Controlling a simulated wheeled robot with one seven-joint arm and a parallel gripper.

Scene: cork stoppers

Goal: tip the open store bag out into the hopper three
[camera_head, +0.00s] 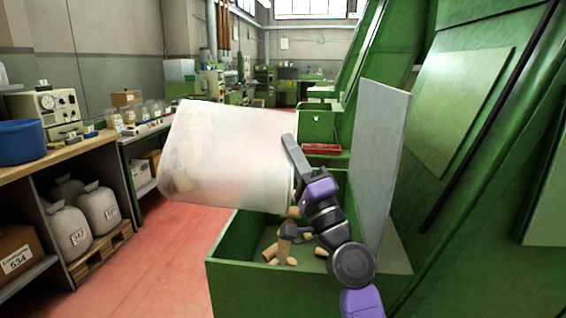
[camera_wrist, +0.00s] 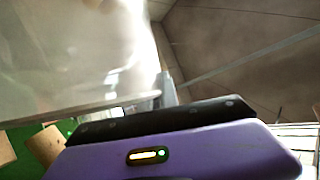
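The store bag (camera_head: 225,150) is a big translucent whitish bag. It lies tilted on its side above the hopper, its mouth end to the right and slightly down. Pale shapes of stoppers show dimly inside at its left end. My gripper (camera_head: 290,150) is at the bag's mouth edge and appears closed on the rim; the fingertips are partly hidden. In the wrist view the bag (camera_wrist: 70,50) fills the upper left. The green hopper (camera_head: 232,262) below has an open top. Several cork stoppers (camera_head: 270,252) are in it, and some are just below the bag's mouth.
A grey upright panel (camera_head: 382,160) stands at the hopper's right side, close to my arm. A wooden bench (camera_head: 60,153) with a blue tub (camera_head: 22,142) is at the left, grey sacks (camera_head: 68,230) beneath it. The red floor (camera_head: 165,260) between is clear.

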